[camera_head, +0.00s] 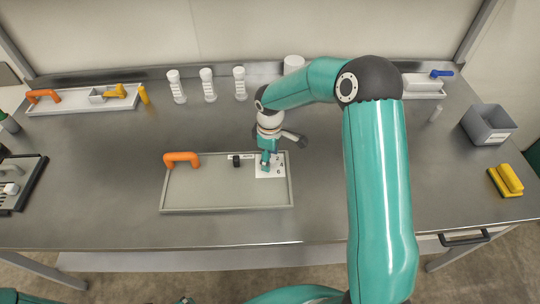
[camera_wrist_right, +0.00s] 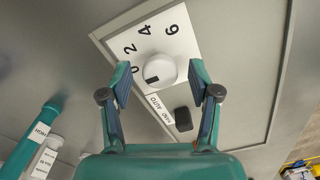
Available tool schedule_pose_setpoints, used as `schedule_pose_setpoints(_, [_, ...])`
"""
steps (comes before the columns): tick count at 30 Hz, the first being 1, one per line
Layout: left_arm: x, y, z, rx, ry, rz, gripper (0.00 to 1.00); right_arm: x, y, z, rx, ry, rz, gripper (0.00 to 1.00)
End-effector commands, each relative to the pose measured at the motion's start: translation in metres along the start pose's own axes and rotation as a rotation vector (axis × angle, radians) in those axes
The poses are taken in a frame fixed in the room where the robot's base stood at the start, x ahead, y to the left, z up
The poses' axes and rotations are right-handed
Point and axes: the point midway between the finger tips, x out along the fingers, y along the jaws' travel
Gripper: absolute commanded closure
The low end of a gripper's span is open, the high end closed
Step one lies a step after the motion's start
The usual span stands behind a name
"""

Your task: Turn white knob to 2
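The white knob (camera_wrist_right: 161,68) sits on a white dial plate (camera_wrist_right: 178,42) with the numbers 0, 2, 4 and 6. Its black mark is at its lower-left side in the wrist view, nearest the 0, which is close to a fingertip. My right gripper (camera_wrist_right: 160,76) is open, its two fingers on either side of the knob with visible gaps. In the head view my right gripper (camera_head: 266,162) points down over the dial plate (camera_head: 271,175) and hides most of the knob. My left gripper is not in view.
A grey bin (camera_head: 487,125) and a yellow sponge-like item (camera_head: 509,179) are at right.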

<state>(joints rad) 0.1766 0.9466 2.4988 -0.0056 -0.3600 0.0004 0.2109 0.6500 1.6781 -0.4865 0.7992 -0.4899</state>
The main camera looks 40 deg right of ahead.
Motion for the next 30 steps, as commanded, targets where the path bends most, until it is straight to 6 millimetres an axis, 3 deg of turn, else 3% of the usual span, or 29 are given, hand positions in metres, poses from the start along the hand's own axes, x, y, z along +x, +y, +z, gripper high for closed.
schedule_pose_setpoints(1, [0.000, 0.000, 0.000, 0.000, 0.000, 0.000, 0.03, 0.000, 0.000, 0.000, 0.000, 0.000, 0.000, 0.46])
schedule_pose_setpoints(9, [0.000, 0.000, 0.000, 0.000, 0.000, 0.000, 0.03, -0.001, 0.000, 0.000, 0.000, 0.000, 0.001, 0.91])
schedule_pose_setpoints(11, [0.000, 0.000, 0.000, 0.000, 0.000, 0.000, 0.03, -0.001, 0.000, 0.000, 0.000, 0.000, 0.001, 0.99])
schedule_pose_setpoints(20, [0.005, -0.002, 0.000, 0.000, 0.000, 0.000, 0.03, 0.001, 0.001, -0.001, 0.035, 0.002, 0.002, 0.99])
schedule_pose_setpoints(30, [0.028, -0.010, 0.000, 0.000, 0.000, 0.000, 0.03, 0.003, 0.001, -0.001, 0.231, 0.003, 0.003, 0.99])
